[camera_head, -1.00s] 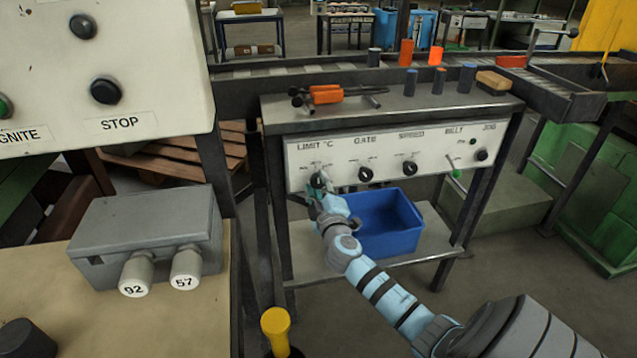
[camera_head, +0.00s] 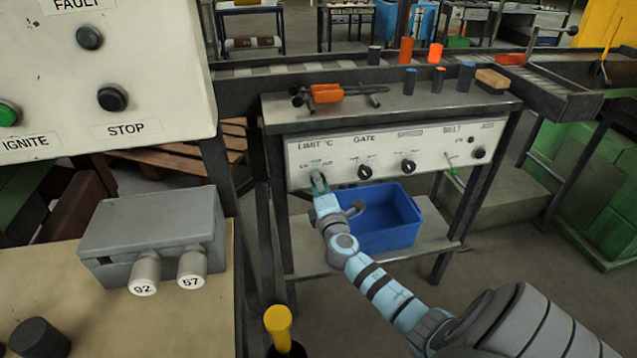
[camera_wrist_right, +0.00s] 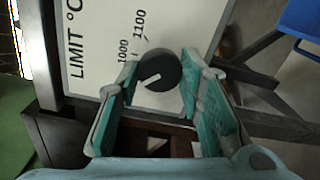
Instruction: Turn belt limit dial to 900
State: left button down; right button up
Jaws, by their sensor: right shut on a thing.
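The limit dial is a round black knob (camera_wrist_right: 158,72) with a white pointer line, on the white control panel under the "LIMIT °C" label. In the right wrist view its pointer aims left and slightly down, toward one finger. The marks 1000 and 1100 show above that finger; any mark behind it is hidden. My right gripper (camera_wrist_right: 160,76) is shut on the dial, one teal finger on each side. In the head view the right gripper (camera_head: 318,184) covers much of the dial. My left gripper is not in view.
Gate knob (camera_head: 365,172) and speed knob (camera_head: 408,166) sit right of the limit dial. A blue bin (camera_head: 385,220) stands on the shelf below, close to my right arm. A grey box (camera_head: 150,235) and yellow-topped handle (camera_head: 278,320) are at the left.

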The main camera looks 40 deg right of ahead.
jog(key=shift+f, duration=0.1)
dwell(0.3)
jog(key=o, duration=1.2)
jog(key=shift+c, duration=0.2)
jog(key=v, duration=1.2)
